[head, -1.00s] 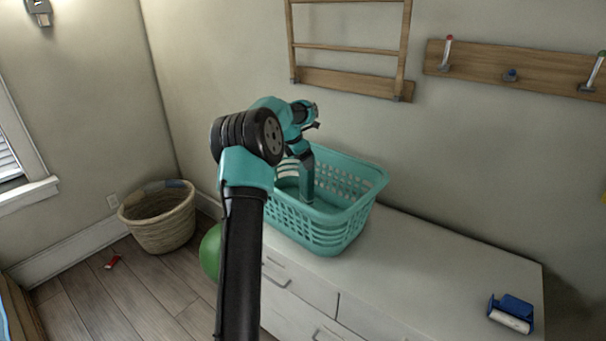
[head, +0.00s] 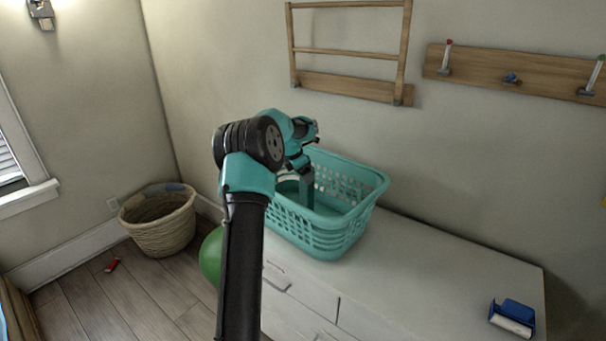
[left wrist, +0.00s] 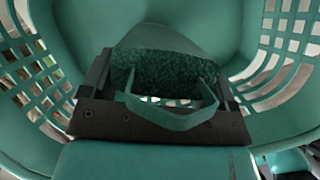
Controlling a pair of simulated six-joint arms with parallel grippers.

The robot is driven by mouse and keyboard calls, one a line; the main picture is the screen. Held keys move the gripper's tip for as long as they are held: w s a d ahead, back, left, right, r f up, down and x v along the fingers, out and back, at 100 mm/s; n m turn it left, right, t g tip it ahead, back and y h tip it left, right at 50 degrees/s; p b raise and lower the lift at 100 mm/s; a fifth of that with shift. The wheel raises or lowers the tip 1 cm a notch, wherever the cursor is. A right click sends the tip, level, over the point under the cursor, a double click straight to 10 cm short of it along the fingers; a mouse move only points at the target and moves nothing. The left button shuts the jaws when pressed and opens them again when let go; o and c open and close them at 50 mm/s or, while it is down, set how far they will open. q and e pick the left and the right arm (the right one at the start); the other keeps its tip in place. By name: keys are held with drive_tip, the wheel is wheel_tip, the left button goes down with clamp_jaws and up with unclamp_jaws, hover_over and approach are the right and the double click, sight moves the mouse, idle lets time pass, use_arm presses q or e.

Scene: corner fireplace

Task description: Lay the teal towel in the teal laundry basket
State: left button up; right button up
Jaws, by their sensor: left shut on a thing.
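The teal laundry basket (head: 345,236) stands upright on the white dresser, and its slotted walls also show around my gripper in the left wrist view (left wrist: 285,62). My left gripper (head: 307,190) reaches down inside the basket, near its left back part. In the left wrist view my left gripper (left wrist: 163,88) is shut on the teal towel (left wrist: 165,74), which shows as a fuzzy patch with a teal band in front. I cannot tell whether the towel touches the basket floor. In the head view the towel is hard to tell from the teal gripper and basket. My right gripper is not in view.
A wooden rack (head: 350,48) hangs on the wall behind. A woven basket (head: 160,225) and a green ball (head: 210,255) are on the left.

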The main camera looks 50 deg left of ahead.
use_arm(q)
drive_tip(key=shift+f, duration=0.1)
drive_tip(key=o, duration=1.1)
drive_tip(key=shift+o, duration=0.2)
drive_tip(key=v, duration=1.2)
